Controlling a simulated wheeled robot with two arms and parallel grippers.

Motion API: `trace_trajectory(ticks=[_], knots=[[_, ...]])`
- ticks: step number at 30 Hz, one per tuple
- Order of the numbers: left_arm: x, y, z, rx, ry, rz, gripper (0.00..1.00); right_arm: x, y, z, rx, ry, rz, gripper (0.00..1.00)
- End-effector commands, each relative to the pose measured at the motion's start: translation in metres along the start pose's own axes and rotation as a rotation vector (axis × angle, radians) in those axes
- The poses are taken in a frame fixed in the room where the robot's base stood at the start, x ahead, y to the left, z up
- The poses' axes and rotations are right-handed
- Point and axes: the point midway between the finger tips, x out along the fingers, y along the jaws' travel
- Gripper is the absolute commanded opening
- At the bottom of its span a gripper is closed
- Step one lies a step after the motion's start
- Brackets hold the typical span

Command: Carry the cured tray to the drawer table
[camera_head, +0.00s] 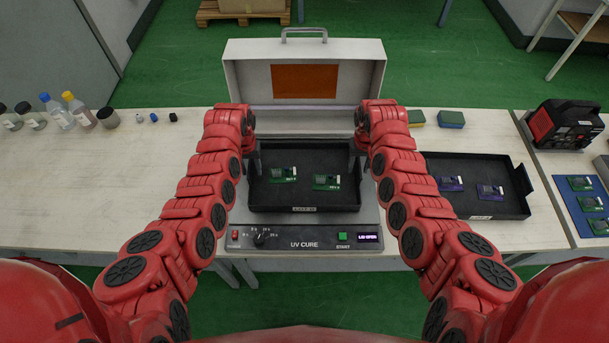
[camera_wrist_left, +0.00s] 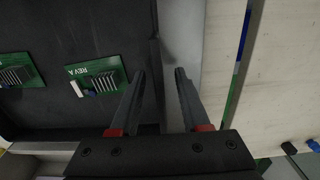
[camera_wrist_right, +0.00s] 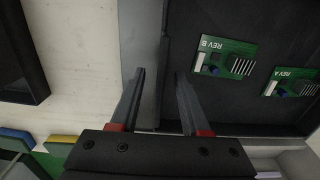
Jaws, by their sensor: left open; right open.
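The black tray (camera_head: 305,200) lies in the bed of the UV cure unit (camera_head: 290,235), whose lid (camera_head: 335,62) stands open. It holds two green boards (camera_head: 283,175) (camera_head: 326,182) marked REV A and REV B. My left gripper (camera_head: 254,160) is open at the tray's left side; in the left wrist view its fingers (camera_wrist_left: 160,75) are on either side of the tray's side wall. My right gripper (camera_head: 357,160) is open at the right side; its fingers (camera_wrist_right: 160,75) likewise straddle the wall. Neither grips it. I cannot tell which table is the drawer table.
A second black tray (camera_head: 506,208) with purple boards lies to the right of the unit. Bottles (camera_head: 58,113) and small caps (camera_head: 153,118) stand at the left; sponges (camera_head: 451,119) and a black-red device (camera_head: 562,124) at the right. The left bench (camera_head: 90,185) is mostly clear.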

Motion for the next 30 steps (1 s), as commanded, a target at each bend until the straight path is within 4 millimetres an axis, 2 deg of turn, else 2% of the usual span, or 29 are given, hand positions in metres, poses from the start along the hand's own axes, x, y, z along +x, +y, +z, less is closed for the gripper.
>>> trace_trajectory(ticks=[4, 14, 21, 22, 30], knots=[[0.0067, -0.0006, 0.0002, -0.001, 0.001, 0.0, 0.46, 0.0057, 0.0004, -0.0009, 0.001, 0.004, 0.0, 0.46], [0.0076, -0.0006, 0.0, -0.002, 0.002, 0.0, 0.46, 0.0069, 0.0004, -0.0009, 0.001, 0.004, 0.0, 0.46], [0.0075, -0.0005, 0.0, -0.002, 0.001, 0.0, 0.03, 0.0069, 0.0005, -0.0007, 0.001, 0.003, 0.0, 0.03], [0.0075, -0.0005, 0.0, -0.002, 0.001, 0.0, 0.0, 0.0069, 0.0005, -0.0007, 0.001, 0.003, 0.0, 0.0], [0.0074, -0.0006, 0.0, -0.002, 0.001, 0.0, 0.0, 0.007, 0.0006, -0.0006, 0.001, 0.003, 0.0, 0.0]])
